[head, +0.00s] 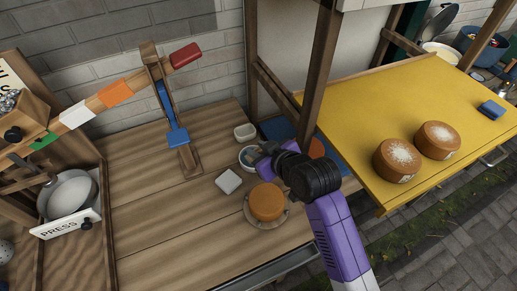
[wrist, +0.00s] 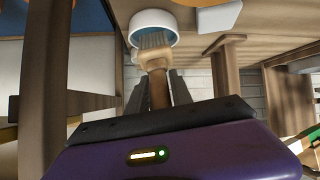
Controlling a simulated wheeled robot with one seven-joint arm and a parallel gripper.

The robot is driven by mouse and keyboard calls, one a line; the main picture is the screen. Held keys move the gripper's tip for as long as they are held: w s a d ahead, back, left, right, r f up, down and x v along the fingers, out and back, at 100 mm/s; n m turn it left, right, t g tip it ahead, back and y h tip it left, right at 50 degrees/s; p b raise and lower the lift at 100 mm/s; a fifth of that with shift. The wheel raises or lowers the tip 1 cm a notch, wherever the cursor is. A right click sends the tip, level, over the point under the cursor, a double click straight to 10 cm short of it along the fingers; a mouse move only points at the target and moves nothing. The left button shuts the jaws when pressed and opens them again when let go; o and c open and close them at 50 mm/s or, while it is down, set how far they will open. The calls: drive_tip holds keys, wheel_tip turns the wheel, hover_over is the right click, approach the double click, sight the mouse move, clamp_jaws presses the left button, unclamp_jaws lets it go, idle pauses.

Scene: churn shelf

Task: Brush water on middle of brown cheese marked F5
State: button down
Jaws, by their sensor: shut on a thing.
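My gripper (wrist: 157,88) is shut on the wooden handle of a brush (wrist: 155,55), whose pale bristles point away from me. The bristles overlap a small white and blue bowl (wrist: 153,20) in the wrist view; I cannot tell if they touch it. In the head view my gripper (head: 264,154) is right beside this bowl (head: 247,158). A brown cheese (head: 267,201) lies on a round plate just in front, its top plain. Two brown cheeses with whitish tops, a left one (head: 397,160) and a right one (head: 438,140), stand on the yellow table. No F5 mark is readable.
A white block (head: 228,182) and a pale square dish (head: 245,132) lie near the bowl. An orange-brown round thing (head: 316,148) is partly hidden behind my arm. A wooden post (head: 321,75) rises close behind. A press with a metal pan (head: 70,194) stands left.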

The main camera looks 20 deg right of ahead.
drive_tip(key=shift+f+b, duration=0.3)
drive_tip(key=shift+f, duration=0.25)
idle(1.0)
wheel_tip(320, 180, up, 7)
drive_tip(key=p, duration=0.7)
drive_tip(key=shift+r, duration=0.1)
drive_tip(key=shift+s, duration=0.1)
idle(0.8)
